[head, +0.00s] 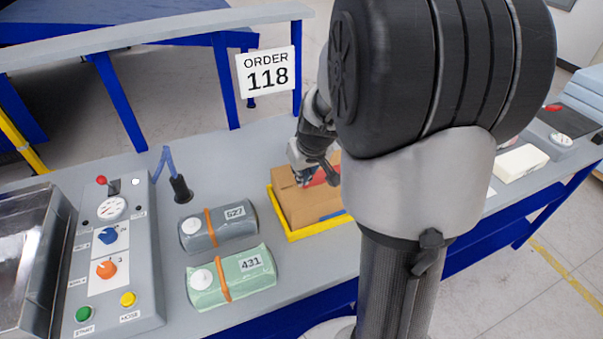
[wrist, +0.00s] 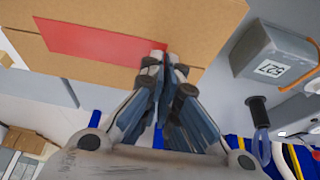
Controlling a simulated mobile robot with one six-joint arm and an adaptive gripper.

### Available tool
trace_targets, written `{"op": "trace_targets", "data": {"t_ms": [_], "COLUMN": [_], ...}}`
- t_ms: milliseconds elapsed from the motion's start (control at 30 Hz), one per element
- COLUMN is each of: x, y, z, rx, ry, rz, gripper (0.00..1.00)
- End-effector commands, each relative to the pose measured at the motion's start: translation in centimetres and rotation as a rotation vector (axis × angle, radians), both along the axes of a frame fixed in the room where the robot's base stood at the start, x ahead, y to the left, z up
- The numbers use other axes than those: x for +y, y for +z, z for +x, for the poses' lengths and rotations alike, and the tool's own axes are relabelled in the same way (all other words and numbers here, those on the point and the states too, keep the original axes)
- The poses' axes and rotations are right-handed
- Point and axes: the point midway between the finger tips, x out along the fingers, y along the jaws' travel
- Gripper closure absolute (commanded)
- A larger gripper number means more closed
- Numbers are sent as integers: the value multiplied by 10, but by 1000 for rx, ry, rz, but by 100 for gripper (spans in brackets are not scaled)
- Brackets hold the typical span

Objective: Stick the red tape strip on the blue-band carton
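The brown carton (head: 297,203) sits in a yellow-rimmed tray (head: 275,213) on the bench, with a little of its blue band (head: 332,216) showing low on the near side. The red tape strip (head: 318,179) is at the carton's top; in the wrist view the strip (wrist: 95,42) stretches across the seam between the flaps. My gripper (wrist: 165,58) is over the carton, its fingers closed together at the strip's right end and seemingly pinching it. I cannot tell whether the whole strip touches the cardboard. My arm hides the carton's right part in the head view.
A grey roll marked 527 (head: 218,229) and a green roll marked 431 (head: 232,278) lie left of the tray. A control panel (head: 112,255) stands farther left. A sign reading ORDER 118 (head: 267,72) is behind. A white block (head: 520,163) lies at right.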

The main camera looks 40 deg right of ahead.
Motion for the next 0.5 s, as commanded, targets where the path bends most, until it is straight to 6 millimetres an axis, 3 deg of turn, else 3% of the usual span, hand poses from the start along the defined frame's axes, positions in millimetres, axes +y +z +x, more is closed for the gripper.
{"op": "trace_targets", "data": {"t_ms": [300,500], "x": [1,1], "y": [-3,-3], "z": [-2,-2], "rx": [9,7], "ry": [1,1], "rz": [5,4], "gripper": [100,86]}}
